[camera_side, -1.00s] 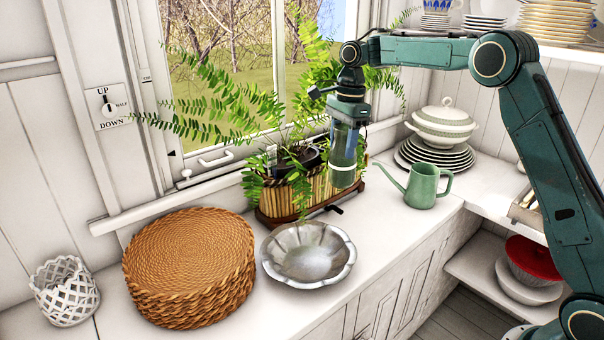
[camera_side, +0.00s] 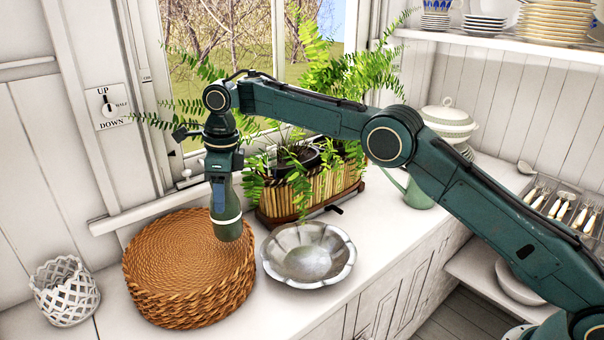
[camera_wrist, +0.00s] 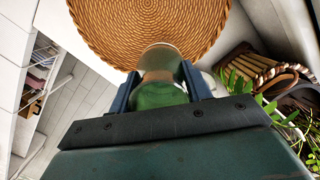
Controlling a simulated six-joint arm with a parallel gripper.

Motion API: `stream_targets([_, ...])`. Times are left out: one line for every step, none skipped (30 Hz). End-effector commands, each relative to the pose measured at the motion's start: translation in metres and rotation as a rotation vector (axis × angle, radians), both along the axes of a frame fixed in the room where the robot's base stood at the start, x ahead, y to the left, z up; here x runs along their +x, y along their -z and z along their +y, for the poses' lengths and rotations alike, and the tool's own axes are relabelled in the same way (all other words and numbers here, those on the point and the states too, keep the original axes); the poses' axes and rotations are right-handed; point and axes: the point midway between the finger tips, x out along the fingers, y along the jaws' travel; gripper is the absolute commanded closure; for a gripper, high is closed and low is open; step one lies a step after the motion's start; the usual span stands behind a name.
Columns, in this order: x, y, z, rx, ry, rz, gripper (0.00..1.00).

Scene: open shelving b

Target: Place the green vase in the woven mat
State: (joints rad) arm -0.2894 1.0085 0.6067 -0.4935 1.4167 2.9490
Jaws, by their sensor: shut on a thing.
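My gripper (camera_side: 220,187) is shut on the green vase (camera_side: 228,231), which hangs upright below it with a pale band around it. In the wrist view the vase (camera_wrist: 160,95) sits between the two fingers (camera_wrist: 160,72), its far end overlapping the edge of the mat in the picture. The woven mat (camera_side: 185,262) is a thick, round, brown wicker stack on the counter. In the side view the vase's lower end overlaps the mat's back right part; the height between them is hard to tell. The mat (camera_wrist: 150,22) fills the top of the wrist view.
A silver scalloped bowl (camera_side: 308,256) stands right of the mat, and a white lattice cup (camera_side: 65,291) left of it. A fern in a bamboo planter (camera_side: 310,190) stands behind by the window. A green watering can (camera_side: 418,192) is partly hidden by my arm.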

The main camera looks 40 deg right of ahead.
Motion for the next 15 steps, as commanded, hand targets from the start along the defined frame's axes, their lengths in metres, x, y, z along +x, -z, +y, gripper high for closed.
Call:
stream_targets([-0.0004, -0.0002, 0.0056, 0.002, 0.005, -0.003, 1.0])
stream_targets([-0.0007, 0.0, 0.0075, 0.003, 0.008, -0.003, 1.0])
stream_targets([-0.0009, 0.0004, 0.0093, 0.002, 0.011, -0.004, 1.0])
stream_targets([-0.001, 0.0006, 0.0101, 0.002, 0.013, -0.003, 1.0])
stream_targets([-0.0011, 0.0007, 0.0107, 0.003, 0.014, -0.003, 1.0])
stream_targets([-0.0011, 0.0007, 0.011, 0.003, 0.015, -0.003, 1.0])
stream_targets([-0.0011, 0.0008, 0.0111, 0.003, 0.016, -0.003, 1.0])
stream_targets([-0.0011, 0.0008, 0.011, 0.003, 0.016, -0.003, 1.0])
stream_targets([-0.0011, 0.0009, 0.011, 0.003, 0.016, -0.003, 1.0])
stream_targets([-0.0011, 0.0011, 0.011, 0.003, 0.015, -0.002, 1.0])
stream_targets([-0.0011, 0.0014, 0.011, 0.004, 0.015, -0.003, 1.0])
stream_targets([-0.001, 0.0019, 0.0111, 0.004, 0.015, -0.003, 1.0])
stream_targets([-0.001, 0.0024, 0.0113, 0.004, 0.015, -0.003, 1.0])
stream_targets([-0.0011, 0.003, 0.0114, 0.005, 0.015, -0.003, 1.0])
stream_targets([-0.0011, 0.0041, 0.0115, 0.005, 0.015, -0.002, 1.0])
